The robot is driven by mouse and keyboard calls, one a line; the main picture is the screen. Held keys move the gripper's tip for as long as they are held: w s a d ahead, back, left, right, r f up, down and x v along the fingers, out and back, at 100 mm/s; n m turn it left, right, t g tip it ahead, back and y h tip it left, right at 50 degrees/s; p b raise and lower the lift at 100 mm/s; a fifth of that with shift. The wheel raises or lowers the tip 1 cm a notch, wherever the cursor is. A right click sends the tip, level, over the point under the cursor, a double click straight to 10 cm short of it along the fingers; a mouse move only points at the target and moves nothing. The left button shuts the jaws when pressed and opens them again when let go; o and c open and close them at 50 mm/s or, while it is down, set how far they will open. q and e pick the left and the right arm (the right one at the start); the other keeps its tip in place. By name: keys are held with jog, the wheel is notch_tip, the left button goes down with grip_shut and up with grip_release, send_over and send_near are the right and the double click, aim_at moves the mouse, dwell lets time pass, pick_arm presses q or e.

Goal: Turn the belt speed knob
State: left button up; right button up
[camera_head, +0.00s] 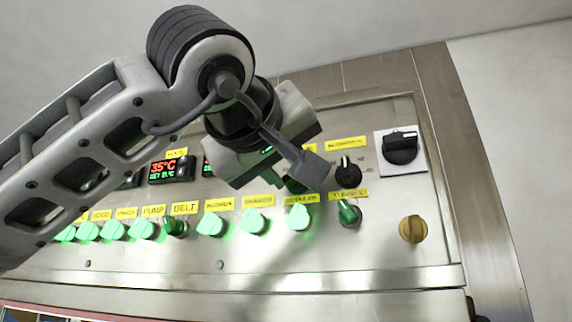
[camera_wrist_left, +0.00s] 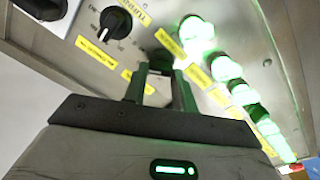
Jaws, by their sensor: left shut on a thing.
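The control panel (camera_head: 250,258) carries rows of knobs with yellow labels. My left gripper (camera_wrist_left: 160,70) reaches up to the panel, and its two fingers are shut on a small dark knob, mostly hidden between them in the left wrist view. I cannot read that knob's label, so I cannot tell surely that it is the belt speed knob. In the head view my gripper's body covers the fingertips and the held knob. A black knob with a scale (camera_head: 348,173) sits just to the right of the gripper; it also shows in the left wrist view (camera_wrist_left: 116,22). My right gripper is not in view.
A lit row of green knobs (camera_head: 252,222) runs below the gripper. A dark green knob (camera_head: 349,212), a yellow-brown knob (camera_head: 413,229) and a large black rotary switch (camera_head: 400,148) are at the right. A red-digit display (camera_head: 171,169) is left of the gripper.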

pick_arm(q)
jog(key=shift+f+n+b, duration=0.1)
jog(key=shift+n+b, duration=0.2)
jog(key=shift+n, duration=0.7)
jog(key=n, duration=0.2)
jog(key=shift+a+n+b, duration=0.1)
jog(key=shift+n+b, duration=0.2)
jog(key=shift+b, duration=0.1)
jog(key=n+b, duration=0.1)
jog(key=n, duration=0.1)
jog(key=shift+f+n, duration=0.1)
jog(key=shift+n, duration=0.3)
jog(key=n+b, duration=0.1)
jog(key=n, duration=0.2)
jog(key=shift+n, duration=0.4)
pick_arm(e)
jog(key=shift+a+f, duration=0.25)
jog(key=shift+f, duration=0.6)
pick_arm(q)
jog(key=shift+n, duration=0.4)
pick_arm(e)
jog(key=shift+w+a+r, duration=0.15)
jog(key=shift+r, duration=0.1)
